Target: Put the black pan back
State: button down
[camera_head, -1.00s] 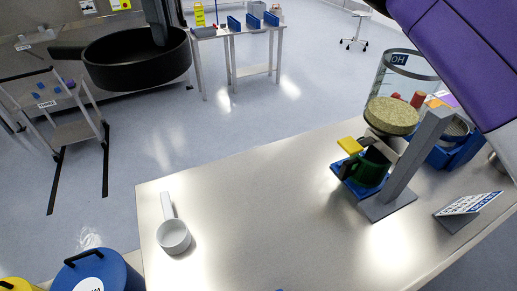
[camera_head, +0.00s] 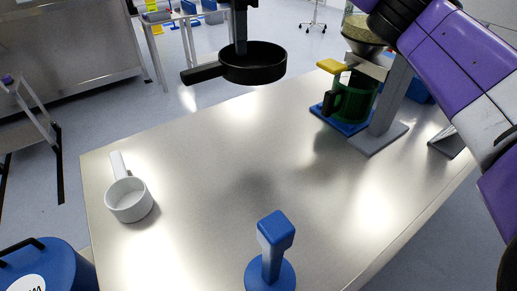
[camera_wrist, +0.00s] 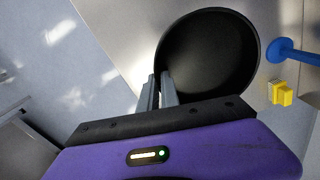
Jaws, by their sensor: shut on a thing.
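The black pan (camera_head: 254,66) hangs in the air above the far part of the steel table, roughly level, its handle pointing left. My gripper (camera_head: 240,48) comes down from above and is shut on the pan's rim. In the wrist view the black pan (camera_wrist: 208,55) shows its round inside, with my gripper's fingers (camera_wrist: 160,90) closed at its edge. A shadow lies on the table below the pan.
The steel table (camera_head: 210,215) has clear room in its middle. A white pan (camera_head: 128,198) sits at left and a blue upright tool (camera_head: 270,255) at the front. A green mug (camera_head: 354,98) stands under a grey stand with a funnel at the right. A blue drum (camera_head: 45,268) is at lower left.

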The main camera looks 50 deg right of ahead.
jog(key=f, duration=0.5)
jog(key=d+f+b, duration=0.1)
jog(key=f, duration=1)
jog(key=shift+s+d+b, duration=0.15)
jog(key=shift+s+b, duration=0.1)
jog(key=shift+b, duration=0.05)
jog(key=shift+f, duration=2.45)
jog(key=shift+f, duration=0.1)
jog(key=c, duration=1.9)
grip_release()
jog(key=o, duration=0.3)
notch_tip(320, 180, up, 12)
jog(key=shift+r, duration=0.1)
